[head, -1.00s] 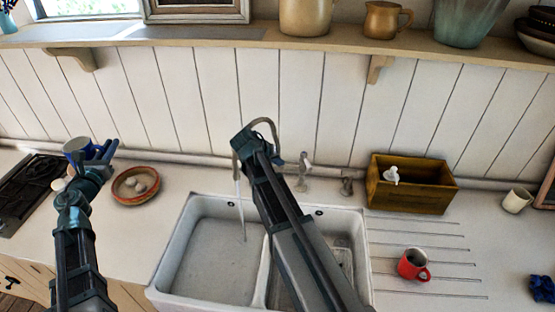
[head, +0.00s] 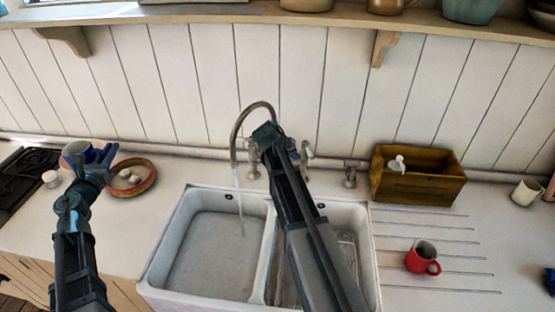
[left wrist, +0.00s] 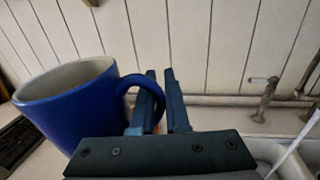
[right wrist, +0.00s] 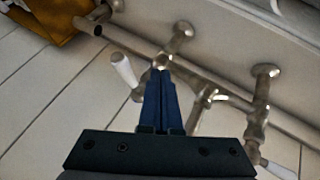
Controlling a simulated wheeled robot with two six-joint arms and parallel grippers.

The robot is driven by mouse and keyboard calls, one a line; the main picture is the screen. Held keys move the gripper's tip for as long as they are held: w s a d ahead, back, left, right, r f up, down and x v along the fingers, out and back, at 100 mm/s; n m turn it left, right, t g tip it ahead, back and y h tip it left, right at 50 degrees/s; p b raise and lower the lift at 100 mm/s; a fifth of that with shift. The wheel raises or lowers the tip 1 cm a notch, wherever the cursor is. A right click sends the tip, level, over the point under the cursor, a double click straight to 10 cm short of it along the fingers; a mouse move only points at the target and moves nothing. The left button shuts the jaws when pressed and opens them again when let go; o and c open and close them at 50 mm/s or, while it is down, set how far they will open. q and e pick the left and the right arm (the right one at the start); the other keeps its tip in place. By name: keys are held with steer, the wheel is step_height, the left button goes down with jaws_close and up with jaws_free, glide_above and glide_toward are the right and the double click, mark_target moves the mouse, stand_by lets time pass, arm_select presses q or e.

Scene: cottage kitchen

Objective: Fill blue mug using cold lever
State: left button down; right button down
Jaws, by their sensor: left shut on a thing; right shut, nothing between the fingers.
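The blue mug (head: 76,151) is held by its handle in my left gripper (head: 106,154), above the counter left of the sink. The mug also shows upright in the left wrist view (left wrist: 75,105), with my gripper (left wrist: 160,88) shut on its handle. The curved tap spout (head: 255,108) pours a stream of water (head: 239,205) into the left basin. My right gripper (head: 267,132) is shut and empty at the tap. In the right wrist view its fingertips (right wrist: 165,75) are close to a white-handled lever (right wrist: 125,70); contact is unclear. I cannot tell which lever is cold.
The double sink (head: 165,245) lies below the tap. A bowl with pale round things (head: 150,180) is beside the mug. A wooden box (head: 440,188), a red mug (head: 420,263) and a white cup (head: 524,191) are on the right counter. A black hob (head: 22,175) is far left.

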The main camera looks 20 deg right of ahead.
mark_target(308, 150)
arm_select(q)
steer(key=shift+r, duration=0.4)
arm_select(e)
steer(key=shift+s+d+r, duration=0.2)
steer(key=shift+d, duration=0.4)
steer(key=shift+s+d+r, duration=0.15)
steer(key=shift+s+d, duration=0.05)
steer(key=shift+d, duration=0.35)
arm_select(q)
steer(key=shift+s, duration=0.1)
arm_select(e)
steer(key=shift+s, duration=0.1)
